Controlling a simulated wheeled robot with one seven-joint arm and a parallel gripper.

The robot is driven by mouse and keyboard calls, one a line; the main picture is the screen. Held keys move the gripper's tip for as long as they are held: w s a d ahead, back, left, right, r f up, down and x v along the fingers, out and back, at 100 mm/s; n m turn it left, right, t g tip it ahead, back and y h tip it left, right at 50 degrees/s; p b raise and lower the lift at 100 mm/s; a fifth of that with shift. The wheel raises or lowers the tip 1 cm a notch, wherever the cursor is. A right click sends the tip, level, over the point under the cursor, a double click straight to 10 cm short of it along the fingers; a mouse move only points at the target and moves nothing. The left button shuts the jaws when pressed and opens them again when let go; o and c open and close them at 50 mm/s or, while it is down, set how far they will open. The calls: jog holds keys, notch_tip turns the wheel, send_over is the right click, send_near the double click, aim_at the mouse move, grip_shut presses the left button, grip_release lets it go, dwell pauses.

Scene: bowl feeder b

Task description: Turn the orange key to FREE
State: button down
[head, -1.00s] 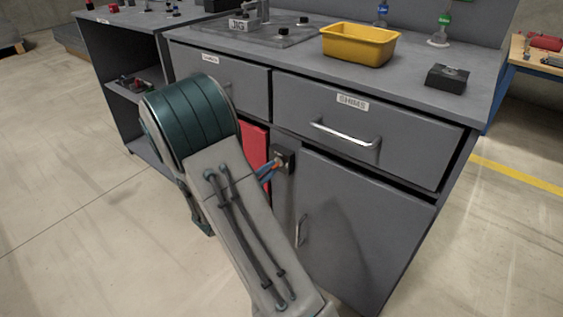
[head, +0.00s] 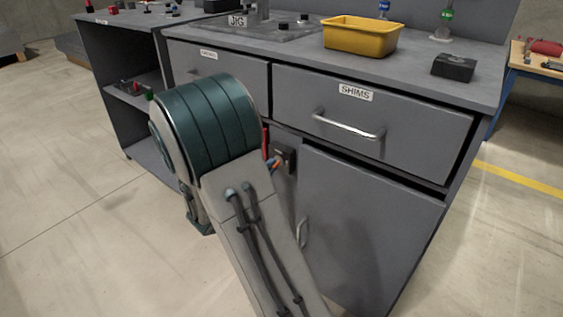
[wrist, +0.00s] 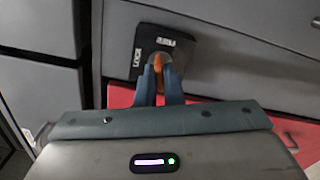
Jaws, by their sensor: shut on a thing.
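The orange key (wrist: 158,61) sits on a black lock plate (wrist: 175,46) with white lettering; LOCK reads along one side, and the word on another side is too small to read surely. My gripper (wrist: 159,72) is shut on the key, with a blue finger on each side of it. In the head view, the lock plate (head: 285,157) is on the cabinet front between the red panel and the cabinet door. A bit of orange (head: 274,163) shows beside it, and my arm hides most of the gripper. I cannot tell the key's exact angle.
The SHIMS drawer (head: 375,120) with its bar handle is above right of the lock, and a cabinet door (head: 365,215) is below it. A red panel (head: 265,139) is partly hidden behind my arm. A yellow bin (head: 360,38) stands on the bench top.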

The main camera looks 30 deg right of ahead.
jog(key=shift+m+b, duration=0.4)
jog(key=shift+m+b, duration=0.6)
jog(key=shift+b, duration=0.55)
jog(key=shift+m, duration=1.3)
jog(key=c, duration=1.5)
grip_release()
jog(key=v, duration=0.7)
